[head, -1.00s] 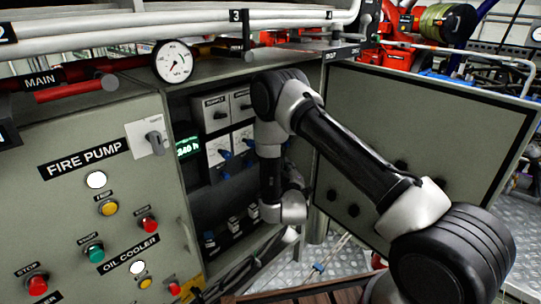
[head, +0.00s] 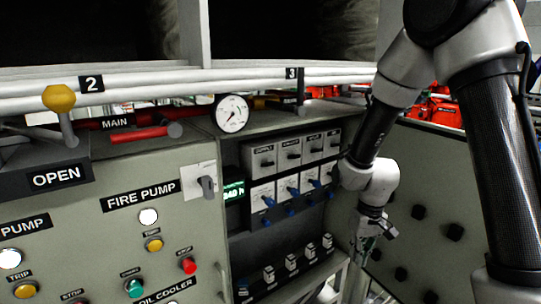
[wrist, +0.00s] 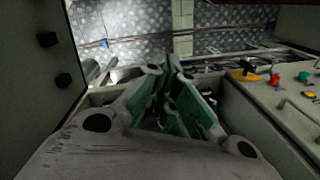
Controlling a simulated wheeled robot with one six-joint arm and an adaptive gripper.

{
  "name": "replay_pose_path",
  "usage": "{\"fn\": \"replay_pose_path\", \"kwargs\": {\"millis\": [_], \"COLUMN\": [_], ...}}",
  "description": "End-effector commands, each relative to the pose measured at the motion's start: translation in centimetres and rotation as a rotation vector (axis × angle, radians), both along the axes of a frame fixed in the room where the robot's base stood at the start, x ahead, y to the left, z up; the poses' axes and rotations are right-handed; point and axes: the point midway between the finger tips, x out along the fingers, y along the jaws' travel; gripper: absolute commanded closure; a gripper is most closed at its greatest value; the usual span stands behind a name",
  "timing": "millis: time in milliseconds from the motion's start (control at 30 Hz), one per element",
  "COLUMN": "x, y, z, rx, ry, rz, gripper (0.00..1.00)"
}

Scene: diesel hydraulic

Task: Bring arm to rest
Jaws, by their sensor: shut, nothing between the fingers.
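My gripper (head: 374,238) hangs at the end of my arm on the right of the head view, in front of the open cabinet's right side and beside its open door (head: 425,200). In the wrist view my gripper (wrist: 170,75) has its green-padded fingers drawn together, with nothing seen between them. It points down toward the metal floor (wrist: 215,35). My arm is bent, with its upper links at the top right of the head view.
The open cabinet (head: 335,140) holds rows of switches with blue handles. The fire pump panel (head: 110,235) with coloured buttons stands left. A round gauge (head: 232,113) sits above, near white pipes (head: 190,82). The door's dark knobs are close to my gripper.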

Motion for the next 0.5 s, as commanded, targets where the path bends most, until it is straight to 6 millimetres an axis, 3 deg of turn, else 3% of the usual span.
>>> {"fn": "replay_pose_path", "kwargs": {"millis": [33,200,400,500], "x": [-1.5,-7.4,-13.4,-15.2], "y": [-1.1,-4.8,-8.7,-10.1], "z": [2.9,10.8,17.7,20.2], "rx": [-0.003,-0.03,-0.053,-0.05], "ry": [0.015,0.064,-0.006,-0.111], "rz": [-0.015,-0.062,-0.112,-0.142], "gripper": [1.0,1.0,1.0,1.0]}}
